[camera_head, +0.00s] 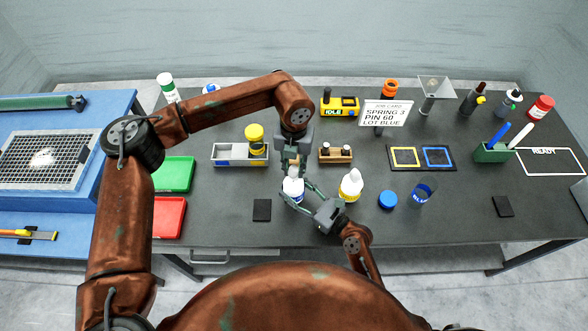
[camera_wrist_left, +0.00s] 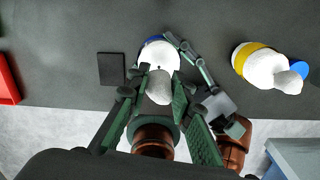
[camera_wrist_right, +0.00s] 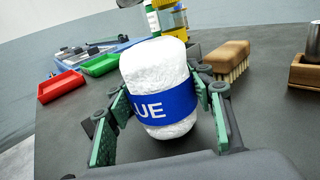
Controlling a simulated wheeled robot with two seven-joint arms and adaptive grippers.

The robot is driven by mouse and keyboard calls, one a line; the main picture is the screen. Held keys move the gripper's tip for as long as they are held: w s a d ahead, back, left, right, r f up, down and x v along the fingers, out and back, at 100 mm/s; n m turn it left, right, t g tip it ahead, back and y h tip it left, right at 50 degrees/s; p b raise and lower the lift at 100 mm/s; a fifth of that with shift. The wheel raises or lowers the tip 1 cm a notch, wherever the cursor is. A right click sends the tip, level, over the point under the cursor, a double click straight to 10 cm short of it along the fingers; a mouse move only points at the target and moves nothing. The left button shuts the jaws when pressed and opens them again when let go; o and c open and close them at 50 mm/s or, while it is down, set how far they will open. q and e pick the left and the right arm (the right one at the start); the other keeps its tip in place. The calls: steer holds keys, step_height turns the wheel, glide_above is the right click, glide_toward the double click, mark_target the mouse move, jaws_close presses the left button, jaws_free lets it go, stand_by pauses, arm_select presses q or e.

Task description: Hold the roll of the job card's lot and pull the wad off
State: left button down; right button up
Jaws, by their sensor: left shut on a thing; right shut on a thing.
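The job card (camera_head: 386,113) reads SPRING 3, PIN 60, LOT BLUE. A white roll (camera_head: 293,190) with a blue band stands at the front middle of the bench. In the right wrist view the roll (camera_wrist_right: 155,65) shows the letters UE on its band. My right gripper (camera_head: 297,193) is shut around this roll from the sides.
A yellow-banded roll (camera_head: 350,187) stands close on the right, with a blue lid (camera_head: 388,200) and a BLUE-marked cup (camera_head: 422,195) beyond. A brush (camera_wrist_right: 229,58) lies behind the held roll. Green (camera_head: 175,174) and red (camera_head: 168,217) trays are left. A dark pad (camera_head: 262,210) lies nearby.

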mark_target(294, 166)
arm_select(q)
step_height(294, 166, up, 3)
steer(key=shift+r, duration=0.15)
arm_select(e)
steer(key=o, duration=1.8)
steer(key=shift+c, duration=0.2)
steer(key=shift+s+d, duration=0.1)
